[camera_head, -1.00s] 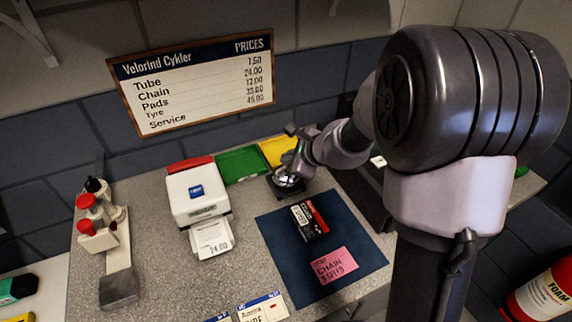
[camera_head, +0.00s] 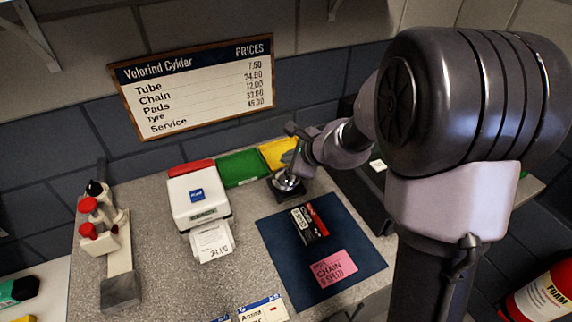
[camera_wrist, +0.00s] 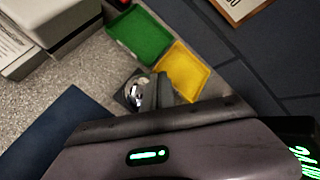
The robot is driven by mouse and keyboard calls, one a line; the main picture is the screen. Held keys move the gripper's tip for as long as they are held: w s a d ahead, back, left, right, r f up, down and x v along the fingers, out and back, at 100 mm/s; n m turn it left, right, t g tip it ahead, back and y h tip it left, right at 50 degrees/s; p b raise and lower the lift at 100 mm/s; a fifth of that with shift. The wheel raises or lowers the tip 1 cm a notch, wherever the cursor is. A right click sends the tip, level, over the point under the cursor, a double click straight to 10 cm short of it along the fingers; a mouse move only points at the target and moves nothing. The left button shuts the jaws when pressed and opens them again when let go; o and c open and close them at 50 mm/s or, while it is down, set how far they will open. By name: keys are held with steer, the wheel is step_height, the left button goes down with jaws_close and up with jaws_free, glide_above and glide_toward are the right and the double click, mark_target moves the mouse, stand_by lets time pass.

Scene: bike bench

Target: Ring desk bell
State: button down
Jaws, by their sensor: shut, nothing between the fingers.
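The desk bell (camera_head: 286,184) is a shiny silver dome on a dark square base on the counter, in front of the yellow tray. In the wrist view the bell (camera_wrist: 136,92) shows beside my fingers and is partly covered by them. My gripper (camera_head: 295,170) is shut and empty. It is right above the bell's dome, coming in from the right. In the wrist view the tip of my gripper (camera_wrist: 160,90) overlaps the bell's right side. I cannot tell whether it touches the bell.
Behind are a green tray (camera_head: 243,168) and a yellow tray (camera_head: 276,152). A white receipt printer (camera_head: 196,194) stands left. A blue mat (camera_head: 275,240) in front holds a small box (camera_head: 309,224) and a pink note (camera_head: 333,268). A red-topped tool stand (camera_head: 119,258) is far left.

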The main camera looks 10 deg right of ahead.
step_height(320, 180, up, 6)
steer(key=p, duration=0.4)
steer(key=shift+p, duration=0.35)
stand_by(0.4)
steer(key=s+a+r+n+g+y+b, duration=0.15)
steer(key=s+a+r+n, duration=0.25)
steer(key=s+n, duration=0.5)
steer(key=s+a+r+n+g+h+b, duration=0.1)
steer(key=s+a+r+n+b, duration=0.3)
steer(key=s, duration=0.8)
steer(key=s+d+f+n+h, duration=0.2)
steer(key=s+n, duration=0.3)
steer(key=s, duration=0.4)
steer(key=shift+s+d+f+b, duration=0.15)
steer(key=shift+d+f+b, duration=0.15)
steer(key=shift+d+f, duration=0.45)
steer(key=shift+d+r, duration=0.1)
